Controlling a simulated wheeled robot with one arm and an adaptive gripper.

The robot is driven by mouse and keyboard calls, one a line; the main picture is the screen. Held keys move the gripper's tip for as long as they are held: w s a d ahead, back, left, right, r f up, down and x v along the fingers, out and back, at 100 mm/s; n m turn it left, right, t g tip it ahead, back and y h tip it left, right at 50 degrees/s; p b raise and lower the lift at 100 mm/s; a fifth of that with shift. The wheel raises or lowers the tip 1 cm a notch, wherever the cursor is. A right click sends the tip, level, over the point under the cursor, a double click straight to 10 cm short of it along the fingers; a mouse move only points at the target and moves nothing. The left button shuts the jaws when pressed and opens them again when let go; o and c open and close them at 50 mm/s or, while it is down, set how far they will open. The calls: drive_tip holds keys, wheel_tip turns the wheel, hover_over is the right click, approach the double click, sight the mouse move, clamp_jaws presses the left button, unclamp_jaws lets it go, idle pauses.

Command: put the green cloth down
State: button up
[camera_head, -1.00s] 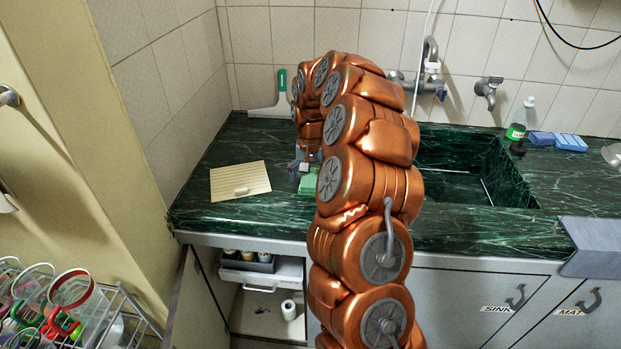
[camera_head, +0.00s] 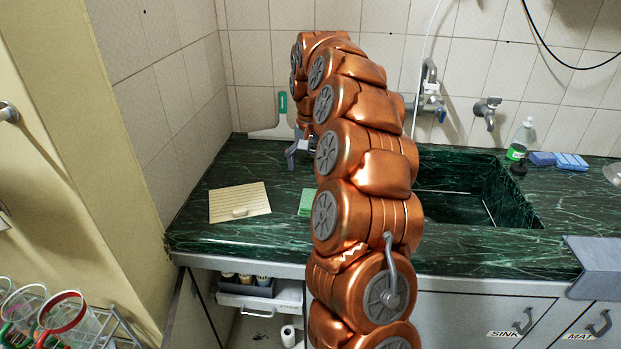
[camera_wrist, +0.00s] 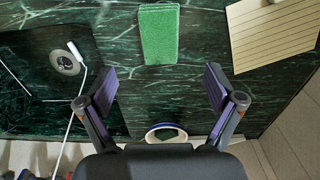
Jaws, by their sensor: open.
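The green cloth (camera_head: 306,203) lies flat on the dark green marble counter, left of the sink; my arm hides its right part in the head view. In the wrist view the cloth (camera_wrist: 159,35) is whole, a green rectangle beyond my fingertips. My gripper (camera_wrist: 160,84) is open with its fingers wide apart and nothing between them. In the head view my gripper (camera_head: 299,150) is above the counter, apart from the cloth and partly hidden by my arm.
A pale ribbed board (camera_head: 230,203) with a small light object lies left of the cloth. The sink basin (camera_head: 455,180) is to the right. A green-and-white squeegee (camera_head: 283,110) leans on the back wall. A soap bottle (camera_head: 519,140) and blue sponges (camera_head: 571,162) stand farther right.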

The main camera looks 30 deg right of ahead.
drive_tip(key=s+a+r+n, duration=0.3)
drive_tip(key=s+a+n, duration=0.3)
drive_tip(key=s+a, duration=0.95)
drive_tip(key=s+a+f, duration=0.2)
drive_tip(key=s, duration=0.5)
drive_tip(key=s+a+f+n+g, duration=0.1)
drive_tip(key=s+a+f, duration=0.1)
drive_tip(key=s, duration=0.5)
drive_tip(key=s+a+f+n, duration=0.1)
drive_tip(key=s+a, duration=0.3)
drive_tip(key=s, duration=0.4)
drive_tip(key=shift+f+g, duration=0.4)
drive_tip(key=shift+f, duration=0.5)
drive_tip(key=shift+a, duration=0.1)
drive_tip(key=shift+o, duration=0.5)
wheel_tip(320, 180, up, 7)
drive_tip(key=p, duration=0.7)
drive_tip(key=shift+f, duration=0.15)
